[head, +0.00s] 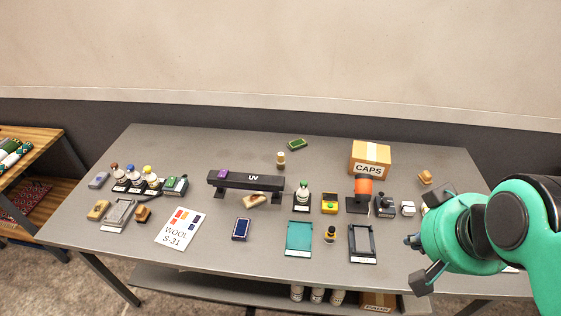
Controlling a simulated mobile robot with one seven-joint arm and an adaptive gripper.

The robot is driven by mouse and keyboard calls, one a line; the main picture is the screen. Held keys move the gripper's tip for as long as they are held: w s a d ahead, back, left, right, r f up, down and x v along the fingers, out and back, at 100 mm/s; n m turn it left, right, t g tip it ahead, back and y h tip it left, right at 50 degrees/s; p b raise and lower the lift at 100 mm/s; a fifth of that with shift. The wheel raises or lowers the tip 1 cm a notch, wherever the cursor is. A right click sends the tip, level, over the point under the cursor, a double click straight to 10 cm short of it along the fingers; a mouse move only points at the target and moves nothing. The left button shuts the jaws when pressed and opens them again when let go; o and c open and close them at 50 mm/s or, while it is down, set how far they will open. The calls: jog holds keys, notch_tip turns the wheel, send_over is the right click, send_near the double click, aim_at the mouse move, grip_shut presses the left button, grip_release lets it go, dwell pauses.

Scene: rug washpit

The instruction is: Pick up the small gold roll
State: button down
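Two small gold-toned things stand on the grey table (190,255), and I cannot tell for sure which is the gold roll. One is a small upright tan and gold cylinder (281,159) at the back middle, behind the UV bar. The other is a small gold piece with a dark top (330,234) near the front, between the teal tray and a dark frame. My gripper (414,262) is at the right, over the table's front edge. Its two fingers are spread apart with nothing between them, and it is clear of both pieces.
The black UV bar (247,181) spans the middle. The teal tray (299,238) and dark frame (362,243) flank the front gold piece. An orange roll (363,187) on a stand and a CAPS box (370,159) stand right. Several bottles (133,178) stand left. The back left is clear.

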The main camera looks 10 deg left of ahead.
jog(key=c, duration=1.3)
grip_release()
